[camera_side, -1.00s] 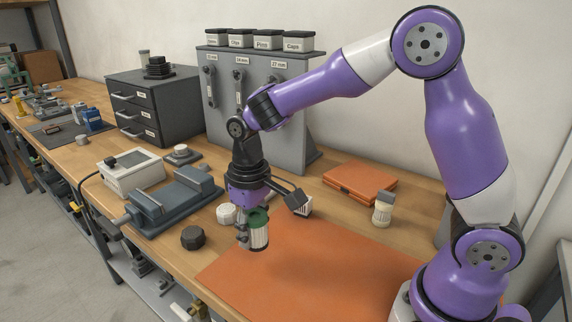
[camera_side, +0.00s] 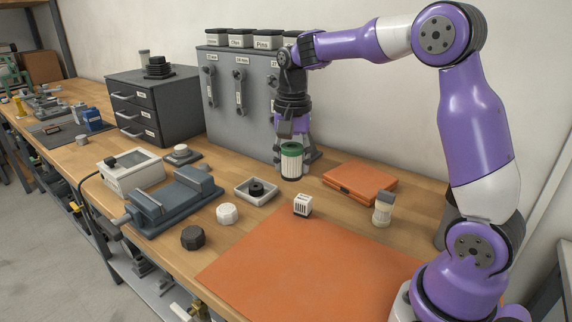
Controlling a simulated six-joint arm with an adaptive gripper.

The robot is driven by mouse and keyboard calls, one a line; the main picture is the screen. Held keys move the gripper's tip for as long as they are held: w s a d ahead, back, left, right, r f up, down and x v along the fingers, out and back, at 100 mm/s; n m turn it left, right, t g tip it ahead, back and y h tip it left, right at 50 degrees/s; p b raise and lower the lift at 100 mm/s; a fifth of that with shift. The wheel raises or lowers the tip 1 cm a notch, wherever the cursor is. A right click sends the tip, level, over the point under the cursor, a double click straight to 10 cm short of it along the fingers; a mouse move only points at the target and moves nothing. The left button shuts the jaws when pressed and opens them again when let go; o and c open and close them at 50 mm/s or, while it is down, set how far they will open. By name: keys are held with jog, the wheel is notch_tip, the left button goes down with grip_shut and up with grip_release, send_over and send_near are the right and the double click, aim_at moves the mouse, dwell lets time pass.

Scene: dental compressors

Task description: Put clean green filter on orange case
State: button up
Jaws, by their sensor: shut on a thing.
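A filter (camera_side: 291,162) with a green top and a pale pleated body is held upright by my gripper (camera_side: 293,152), with the filter partly covering the fingers. It appears raised above the bench, in front of the grey tool panel and left of the orange case. The orange case (camera_side: 360,181) lies flat and closed on the bench near the wall. The filter and the case look apart in the picture.
A flat orange mat (camera_side: 300,262) covers the front of the bench. The grey tool panel (camera_side: 240,120) rises behind.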

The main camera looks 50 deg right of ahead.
jog(key=s+d+m, duration=0.3)
jog(key=d+m, duration=0.3)
jog(key=d, duration=0.5)
send_over(357, 180)
notch_tip(357, 180, down, 6)
jog(key=shift+a+r, duration=0.1)
jog(key=shift+d+f, duration=0.2)
jog(key=shift+f, duration=2)
jog(key=shift+f, duration=0.15)
jog(key=o, duration=1.1)
jog(key=shift+c, duration=0.2)
